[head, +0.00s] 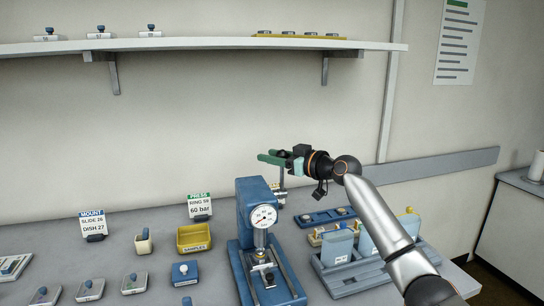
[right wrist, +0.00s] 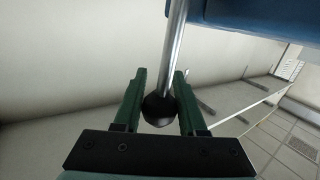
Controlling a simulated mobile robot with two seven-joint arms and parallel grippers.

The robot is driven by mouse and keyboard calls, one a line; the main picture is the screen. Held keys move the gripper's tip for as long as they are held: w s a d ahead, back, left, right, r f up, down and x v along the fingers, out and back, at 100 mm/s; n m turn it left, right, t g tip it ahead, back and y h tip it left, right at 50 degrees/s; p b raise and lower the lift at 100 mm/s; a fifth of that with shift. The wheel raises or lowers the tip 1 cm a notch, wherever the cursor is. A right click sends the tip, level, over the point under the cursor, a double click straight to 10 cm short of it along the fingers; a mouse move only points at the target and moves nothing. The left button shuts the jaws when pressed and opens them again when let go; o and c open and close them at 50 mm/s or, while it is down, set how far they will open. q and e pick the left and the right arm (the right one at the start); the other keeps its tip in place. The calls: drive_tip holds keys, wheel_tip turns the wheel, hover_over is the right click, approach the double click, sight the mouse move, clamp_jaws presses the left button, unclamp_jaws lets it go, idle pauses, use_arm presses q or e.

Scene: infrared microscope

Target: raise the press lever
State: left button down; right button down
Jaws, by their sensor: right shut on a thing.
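The blue press (head: 252,200) with a round white gauge (head: 264,216) stands on the bench in the head view. Its press lever is a silver rod (head: 282,178) at the press's right side, standing about upright. In the right wrist view the rod (right wrist: 176,45) ends in a black ball knob (right wrist: 159,109). My right gripper (head: 265,157) is at the lever's top end. Its green fingers (right wrist: 159,80) are shut on the knob, one on each side. The knob is hidden in the head view. My left gripper is in neither view.
A blue-grey rack (head: 345,279) and a dark blue tray (head: 318,219) stand right of the press, under my right arm. A yellow bin (head: 193,239) and sign cards (head: 199,207) are to its left. A shelf (head: 200,44) runs along the wall above.

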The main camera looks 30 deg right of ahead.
drive_tip(key=shift+f, duration=0.85)
drive_tip(key=c, duration=0.8)
unclamp_jaws()
drive_tip(key=shift+w, duration=0.1)
drive_tip(key=shift+o, duration=0.7)
drive_tip(key=shift+w+d, duration=0.1)
drive_tip(key=shift+d, duration=0.1)
drive_tip(key=shift+o, duration=0.7)
drive_tip(key=shift+r, duration=0.3)
drive_tip(key=shift+b+v, duration=1.8)
drive_tip(key=shift+v, duration=4.5)
drive_tip(key=shift+a+r, duration=0.1)
drive_tip(key=shift+c, duration=0.2)
